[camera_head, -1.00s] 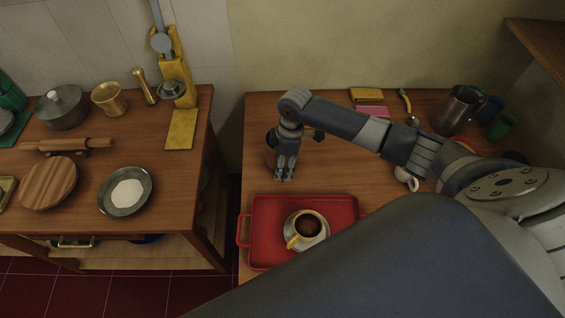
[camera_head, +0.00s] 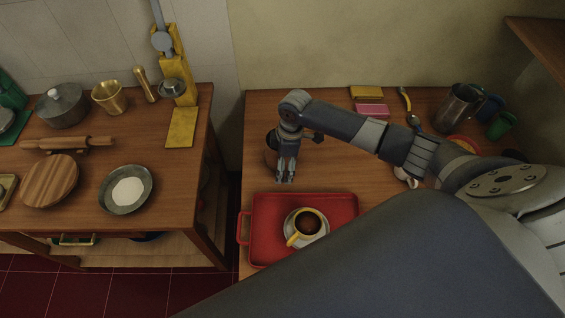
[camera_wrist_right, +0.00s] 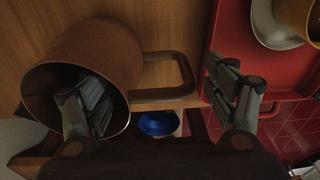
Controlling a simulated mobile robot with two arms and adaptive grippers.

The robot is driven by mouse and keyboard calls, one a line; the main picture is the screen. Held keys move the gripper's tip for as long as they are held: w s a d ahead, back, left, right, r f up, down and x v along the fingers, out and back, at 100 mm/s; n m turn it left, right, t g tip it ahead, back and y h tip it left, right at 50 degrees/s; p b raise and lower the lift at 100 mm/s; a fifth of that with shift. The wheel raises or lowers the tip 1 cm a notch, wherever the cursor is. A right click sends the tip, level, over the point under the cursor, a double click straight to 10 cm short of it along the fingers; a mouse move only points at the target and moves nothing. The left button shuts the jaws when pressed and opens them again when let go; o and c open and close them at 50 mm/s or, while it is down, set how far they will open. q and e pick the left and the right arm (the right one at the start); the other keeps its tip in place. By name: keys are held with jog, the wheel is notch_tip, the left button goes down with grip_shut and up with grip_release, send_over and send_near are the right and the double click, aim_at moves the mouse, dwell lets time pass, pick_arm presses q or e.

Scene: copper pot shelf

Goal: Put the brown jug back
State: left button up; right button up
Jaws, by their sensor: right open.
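The brown jug (camera_head: 270,152) stands on the right-hand wooden table, partly hidden behind my right gripper (camera_head: 286,178) in the head view. In the right wrist view the jug (camera_wrist_right: 118,50) fills the upper left, with its open mouth toward the camera and its squared handle (camera_wrist_right: 185,75) pointing right. My right gripper (camera_wrist_right: 160,100) is open. One finger shows across the jug's mouth, the other beyond the handle, so the handle lies between them. I cannot tell whether either finger touches the jug. My left gripper is not in view.
A red tray (camera_head: 262,240) with a yellow-handled cup (camera_head: 305,226) on a saucer lies just in front. A metal pitcher (camera_head: 457,108), green cup (camera_head: 501,126) and pink sponge (camera_head: 371,110) stand farther right. The left table (camera_head: 100,180) holds a pot, rolling pin and pan.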

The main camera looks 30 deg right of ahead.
notch_tip(320, 180, up, 12)
jog(key=d+b, duration=0.1)
jog(key=shift+s+d, duration=0.15)
jog(key=shift+d, duration=0.15)
jog(key=shift+a, duration=0.1)
dwell(0.4)
